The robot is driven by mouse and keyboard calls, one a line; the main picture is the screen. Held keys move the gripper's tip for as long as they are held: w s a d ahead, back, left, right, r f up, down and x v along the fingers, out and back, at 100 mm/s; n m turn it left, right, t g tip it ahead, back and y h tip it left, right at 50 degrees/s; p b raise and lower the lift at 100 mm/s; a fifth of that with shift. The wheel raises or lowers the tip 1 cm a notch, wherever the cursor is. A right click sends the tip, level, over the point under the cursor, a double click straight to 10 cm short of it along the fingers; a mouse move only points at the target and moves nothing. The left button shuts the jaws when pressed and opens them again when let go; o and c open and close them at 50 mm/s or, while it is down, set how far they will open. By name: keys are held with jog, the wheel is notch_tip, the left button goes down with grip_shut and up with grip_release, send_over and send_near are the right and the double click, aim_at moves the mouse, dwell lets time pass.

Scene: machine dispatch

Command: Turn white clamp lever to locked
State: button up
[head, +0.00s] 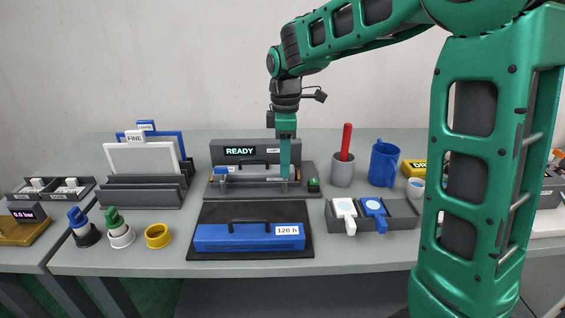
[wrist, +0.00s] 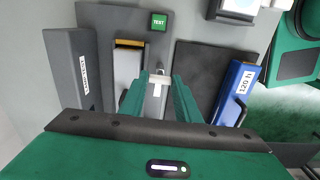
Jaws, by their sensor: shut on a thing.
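The dark grey machine (head: 310,170) stands on the table with a screen reading READY (head: 240,151). Its green TEST button (wrist: 159,21) also shows at the machine's right end in the head view (head: 313,184). The white clamp lever (wrist: 157,82) is between my finger tips in the wrist view, on a grey strip of the machine. My gripper (head: 285,178) points down over the machine's right part and is shut on the lever. It shows from above in the wrist view (wrist: 158,92). The fingers hide most of the lever in the head view, and its exact angle is unclear.
A blue block (head: 240,237) marked 120 h lies on a black mat before the machine. A grey cup (head: 342,170) with a red handle and a blue mug (head: 383,163) stand right. A grey tray (head: 400,216) holds white and blue paddles. Racked panels (head: 140,158) stand left.

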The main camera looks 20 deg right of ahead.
jog(key=shift+w, duration=0.1)
jog(key=m, duration=0.4)
jog(key=shift+r, duration=0.1)
jog(key=m, duration=0.4)
jog(key=shift+m, duration=0.3)
jog(key=m, duration=0.4)
jog(key=shift+w+m, duration=0.1)
jog(key=shift+m, duration=0.2)
jog(key=m, duration=0.4)
jog(key=shift+m, duration=0.3)
jog(key=o, duration=1)
jog(key=shift+o, duration=0.2)
